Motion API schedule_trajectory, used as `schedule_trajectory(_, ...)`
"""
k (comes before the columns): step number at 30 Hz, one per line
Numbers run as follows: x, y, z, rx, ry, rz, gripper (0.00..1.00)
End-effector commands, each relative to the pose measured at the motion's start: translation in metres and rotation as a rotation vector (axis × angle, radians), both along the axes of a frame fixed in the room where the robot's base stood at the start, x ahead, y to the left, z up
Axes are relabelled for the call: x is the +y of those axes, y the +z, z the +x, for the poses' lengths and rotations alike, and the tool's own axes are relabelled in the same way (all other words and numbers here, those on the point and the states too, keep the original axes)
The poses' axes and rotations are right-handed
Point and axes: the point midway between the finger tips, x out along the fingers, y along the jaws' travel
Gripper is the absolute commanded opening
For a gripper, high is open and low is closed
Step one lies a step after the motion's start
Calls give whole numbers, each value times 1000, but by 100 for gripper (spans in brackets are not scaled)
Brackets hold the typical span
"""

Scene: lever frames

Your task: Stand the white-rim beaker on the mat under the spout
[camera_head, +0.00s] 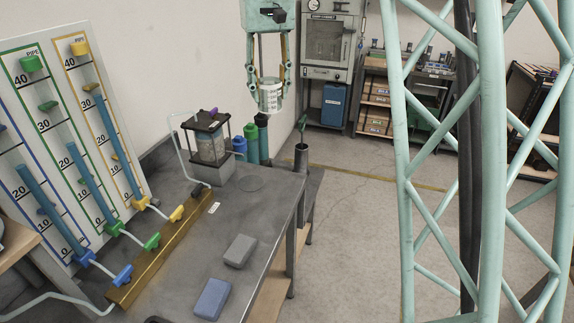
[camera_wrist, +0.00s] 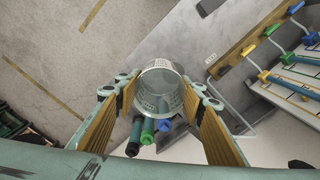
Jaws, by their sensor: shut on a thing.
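My gripper (camera_head: 270,88) is shut on a clear beaker (camera_head: 271,99) with a pale rim and printed marks, held upright in the air beyond the table's far end. In the wrist view the beaker (camera_wrist: 160,88) sits between the two tan finger pads of my gripper (camera_wrist: 158,96). I cannot clearly make out the spout.
The grey table (camera_head: 185,260) carries a brass valve bar (camera_head: 160,248), a grey block (camera_head: 240,250) and a blue block (camera_head: 211,299). Green and blue bottles (camera_head: 251,143) stand near the wall. Open floor lies right.

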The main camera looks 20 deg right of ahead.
Motion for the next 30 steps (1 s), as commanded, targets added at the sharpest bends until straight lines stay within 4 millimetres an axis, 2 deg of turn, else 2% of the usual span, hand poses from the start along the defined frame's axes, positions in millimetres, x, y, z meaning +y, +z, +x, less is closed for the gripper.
schedule_trajectory(17,0,-4,2,1,0,0,27)
schedule_trajectory(23,-2,-22,9,4,3,0,27)
schedule_trajectory(30,-5,-64,21,5,7,0,27)
